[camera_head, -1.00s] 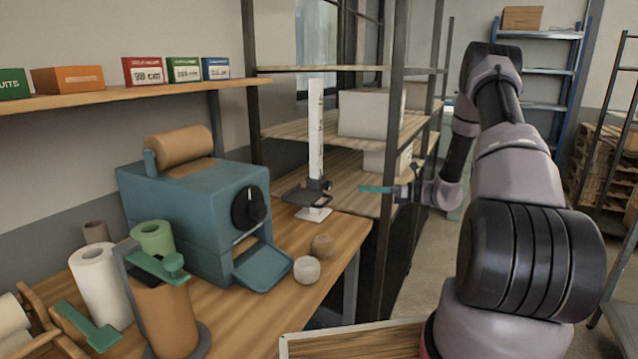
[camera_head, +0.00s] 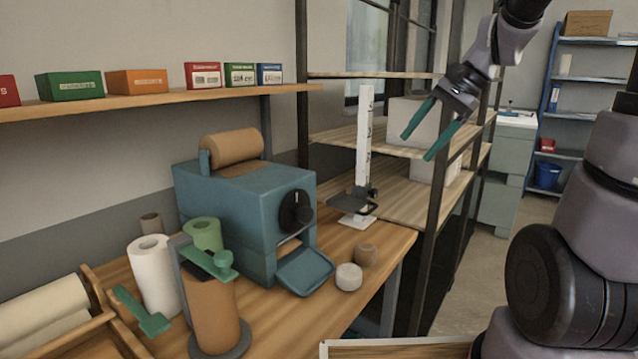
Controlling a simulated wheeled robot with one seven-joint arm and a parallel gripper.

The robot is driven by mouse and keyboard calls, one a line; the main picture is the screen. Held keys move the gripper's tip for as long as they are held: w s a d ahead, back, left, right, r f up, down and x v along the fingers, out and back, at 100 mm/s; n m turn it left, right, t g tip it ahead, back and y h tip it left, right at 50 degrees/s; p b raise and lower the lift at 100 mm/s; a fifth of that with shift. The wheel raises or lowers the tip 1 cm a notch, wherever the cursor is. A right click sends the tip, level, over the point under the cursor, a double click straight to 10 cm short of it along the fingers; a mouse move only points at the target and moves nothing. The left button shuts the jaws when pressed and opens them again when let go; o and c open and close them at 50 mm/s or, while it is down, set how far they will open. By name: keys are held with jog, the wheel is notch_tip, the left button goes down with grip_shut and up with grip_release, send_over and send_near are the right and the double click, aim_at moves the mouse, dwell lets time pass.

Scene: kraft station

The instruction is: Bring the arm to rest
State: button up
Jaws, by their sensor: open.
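My gripper (camera_head: 422,132) is in the upper right of the head view, in front of the shelf rack. Its two teal fingers are spread apart and point down and to the left. Nothing is between them. My arm reaches up out of the top of the picture, so part of it is out of view. The gripper is up and to the right of the measuring stand and appears apart from everything.
The wooden bench (camera_head: 330,253) holds a teal dispenser (camera_head: 235,215), a white measuring stand (camera_head: 363,160), two small rolls and several paper rolls. A wall shelf (camera_head: 150,105) carries small boxes. The metal rack (camera_head: 400,190) stands behind my gripper. Floor (camera_head: 470,280) shows at right.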

jog(key=s+d+r+n+t+h, duration=0.3)
jog(key=s+r+n+t+h, duration=0.1)
jog(key=s, duration=0.6)
jog(key=shift+s+d+r+n+t, duration=0.35)
jog(key=shift+r+n+t, duration=0.25)
jog(key=shift+r+n, duration=0.35)
